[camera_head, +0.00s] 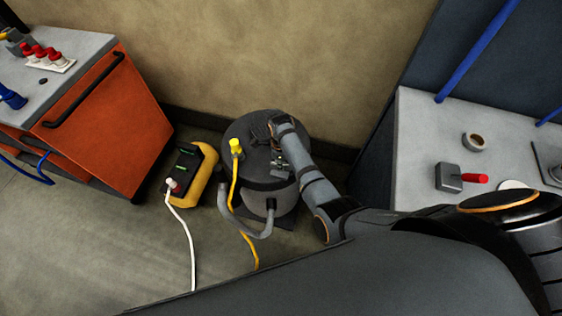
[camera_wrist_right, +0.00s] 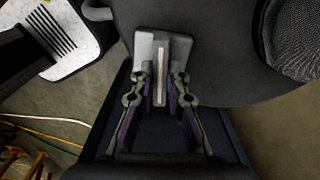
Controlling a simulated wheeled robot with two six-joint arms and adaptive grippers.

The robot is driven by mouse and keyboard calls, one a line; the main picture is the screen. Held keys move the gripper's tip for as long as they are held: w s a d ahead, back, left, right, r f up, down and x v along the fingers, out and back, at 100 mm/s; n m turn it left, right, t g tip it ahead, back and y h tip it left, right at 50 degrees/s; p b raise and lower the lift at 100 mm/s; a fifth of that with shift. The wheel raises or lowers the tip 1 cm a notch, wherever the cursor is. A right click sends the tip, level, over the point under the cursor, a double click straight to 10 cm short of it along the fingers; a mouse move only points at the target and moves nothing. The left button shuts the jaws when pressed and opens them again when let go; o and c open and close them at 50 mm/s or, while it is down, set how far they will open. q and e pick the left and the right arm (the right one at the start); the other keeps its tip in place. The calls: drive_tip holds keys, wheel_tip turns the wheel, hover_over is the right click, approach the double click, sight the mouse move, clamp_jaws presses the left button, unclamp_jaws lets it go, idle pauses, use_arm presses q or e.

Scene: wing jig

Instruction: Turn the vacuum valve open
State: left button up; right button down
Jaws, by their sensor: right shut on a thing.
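A round dark grey shop vacuum (camera_head: 237,135) stands on the floor by the wall. A yellow plug (camera_head: 236,147) and a grey hose (camera_head: 240,222) are at its near left side. My right gripper (camera_head: 282,165) reaches down over its lid. In the right wrist view my right gripper (camera_wrist_right: 161,78) is shut on a narrow pale bar (camera_wrist_right: 160,88) in front of a light grey block on a dark surface. I cannot tell exactly what this part is. A grey block with a red handle (camera_head: 474,179) sits on the right bench, untouched, with the handle pointing right. My left gripper is out of view.
A yellow power unit (camera_head: 207,168) stands left of the vacuum, with a white cable (camera_head: 188,235) running over the floor. An orange cabinet (camera_head: 108,122) is at the left. The light bench (camera_head: 425,140) at the right carries a small round cup (camera_head: 473,141).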

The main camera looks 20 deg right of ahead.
drive_tip(key=n+p, duration=0.3)
drive_tip(key=n, duration=0.1)
drive_tip(key=shift+r+n, duration=0.15)
drive_tip(key=shift+n, duration=0.15)
drive_tip(key=n+p, duration=0.2)
drive_tip(key=n, duration=0.3)
drive_tip(key=n+p, duration=0.1)
drive_tip(key=n, duration=0.2)
drive_tip(key=shift+n, duration=0.4)
drive_tip(key=shift+s+f+n+p, duration=0.1)
drive_tip(key=shift+n+p, duration=0.05)
drive_tip(key=shift+n, duration=0.6)
drive_tip(key=shift+f+n+p, duration=0.1)
drive_tip(key=shift+n+p, duration=0.05)
drive_tip(key=shift+n, duration=0.6)
drive_tip(key=c, duration=1.3)
unclamp_jaws()
drive_tip(key=shift+c, duration=0.2)
